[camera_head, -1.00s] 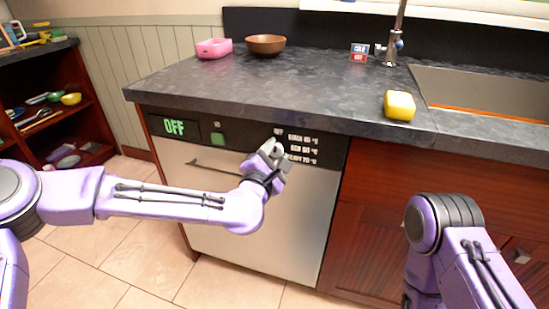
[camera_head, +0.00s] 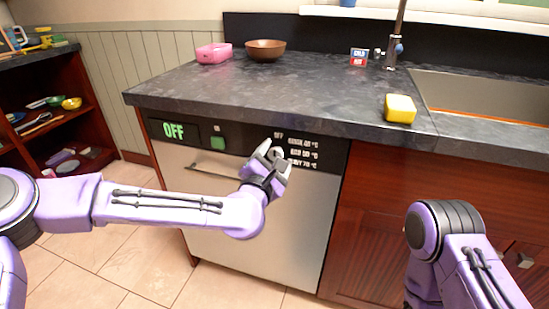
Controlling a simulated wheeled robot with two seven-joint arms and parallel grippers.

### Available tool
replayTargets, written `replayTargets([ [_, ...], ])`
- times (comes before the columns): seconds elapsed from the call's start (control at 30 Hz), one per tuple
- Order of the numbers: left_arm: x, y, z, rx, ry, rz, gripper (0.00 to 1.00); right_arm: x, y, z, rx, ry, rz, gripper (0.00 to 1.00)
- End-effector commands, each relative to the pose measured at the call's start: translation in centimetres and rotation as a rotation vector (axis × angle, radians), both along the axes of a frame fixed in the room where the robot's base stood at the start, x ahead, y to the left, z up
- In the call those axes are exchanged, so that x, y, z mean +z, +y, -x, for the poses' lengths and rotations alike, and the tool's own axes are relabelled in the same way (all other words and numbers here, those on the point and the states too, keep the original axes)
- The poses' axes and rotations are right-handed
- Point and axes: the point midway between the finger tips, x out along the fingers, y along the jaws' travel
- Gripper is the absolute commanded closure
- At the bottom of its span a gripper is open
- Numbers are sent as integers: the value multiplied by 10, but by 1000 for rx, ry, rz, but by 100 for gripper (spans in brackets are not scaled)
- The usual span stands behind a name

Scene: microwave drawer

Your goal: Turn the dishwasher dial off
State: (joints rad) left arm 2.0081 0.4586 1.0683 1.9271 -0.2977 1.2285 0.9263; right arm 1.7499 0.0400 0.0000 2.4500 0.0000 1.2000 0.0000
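The dishwasher (camera_head: 262,235) is built in under the dark counter, with a black control panel along its top. Its display (camera_head: 174,131) reads OFF in green. The dial (camera_head: 277,152) is a small light knob beside the printed settings, partly hidden by my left gripper. My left gripper (camera_head: 274,154) is at the panel in front of the dial, its fingers apart with the dial showing between their tips. I cannot tell whether they touch it. My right arm shows at the lower right; its gripper is out of view.
A green button (camera_head: 218,143) and the door handle (camera_head: 208,173) are left of my gripper. On the counter (camera_head: 300,95) are a yellow sponge (camera_head: 400,108), a pink container (camera_head: 214,53) and a brown bowl (camera_head: 265,49). A sink (camera_head: 480,90) is at the right.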

Motion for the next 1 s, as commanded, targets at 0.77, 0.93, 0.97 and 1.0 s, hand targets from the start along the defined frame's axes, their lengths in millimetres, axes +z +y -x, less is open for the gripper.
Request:
replayTargets([
  [0.77, 0, 32, 98, -1, -1, 0, 33, -1, 0, 0, 0, 0, 0, 57],
  [0.93, 0, 33, 100, 1, -1, 0, 33, -1, 0, 0, 0, 0, 0, 57],
  [0.97, 0, 32, 100, 1, -1, 0, 33, -1, 0, 0, 0, 0, 0, 57],
  [1.0, 0, 32, 100, 0, 0, 0, 33, -1, 0, 0, 0, 0, 0, 57],
])
